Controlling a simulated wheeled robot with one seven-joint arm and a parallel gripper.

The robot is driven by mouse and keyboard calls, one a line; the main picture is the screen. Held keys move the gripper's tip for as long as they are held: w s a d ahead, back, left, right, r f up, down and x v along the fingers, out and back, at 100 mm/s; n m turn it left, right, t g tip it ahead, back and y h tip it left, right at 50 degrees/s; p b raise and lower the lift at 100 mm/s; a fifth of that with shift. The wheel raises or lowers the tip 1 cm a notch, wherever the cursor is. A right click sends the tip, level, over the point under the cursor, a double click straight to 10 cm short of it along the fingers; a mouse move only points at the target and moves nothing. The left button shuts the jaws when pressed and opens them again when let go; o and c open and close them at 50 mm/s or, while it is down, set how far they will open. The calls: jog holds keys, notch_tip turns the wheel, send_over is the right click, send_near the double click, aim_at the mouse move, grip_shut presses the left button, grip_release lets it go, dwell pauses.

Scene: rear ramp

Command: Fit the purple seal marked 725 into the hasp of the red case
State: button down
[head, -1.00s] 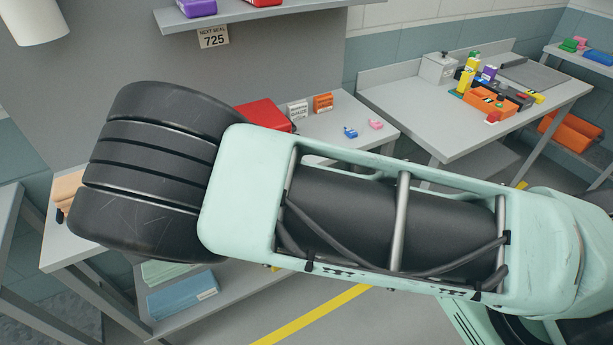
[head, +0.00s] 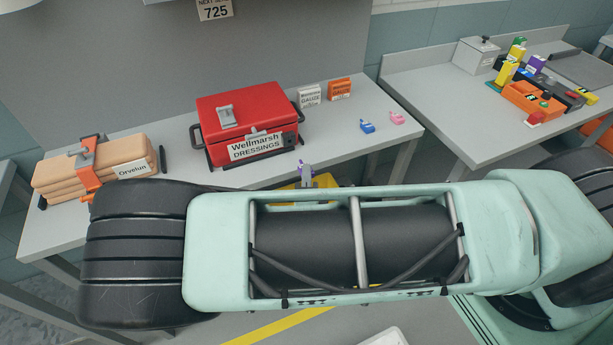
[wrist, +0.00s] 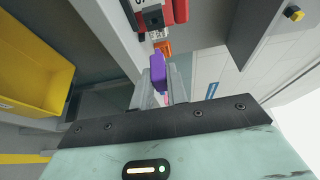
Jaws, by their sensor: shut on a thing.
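The red case (head: 247,108) labelled "Wellmarsh DRESSINGS" stands closed on the grey bench. A grey metal latch plate (head: 228,115) lies on its lid; I cannot tell how it meets the hasp on the front. My gripper (wrist: 157,92) is shut on a purple seal (wrist: 157,72), which points up in the wrist view. The seal's number cannot be read. In the head view the purple seal (head: 300,169) shows small in front of the case, apart from it, above my arm. The case's red edge (wrist: 170,12) shows at the top of the wrist view.
A strapped tan bundle (head: 100,170) lies left of the case. A yellow bin (wrist: 35,65) is below the bench.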

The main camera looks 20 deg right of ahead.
jog(key=shift+r, duration=0.1)
jog(key=shift+w, duration=2.85)
jog(key=shift+p, duration=0.7)
jog(key=shift+w, duration=1.75)
jog(key=c, duration=1.3)
grip_release()
jog(key=b+v, duration=0.5)
jog(key=v, duration=1.2)
jog(key=shift+s, duration=0.2)
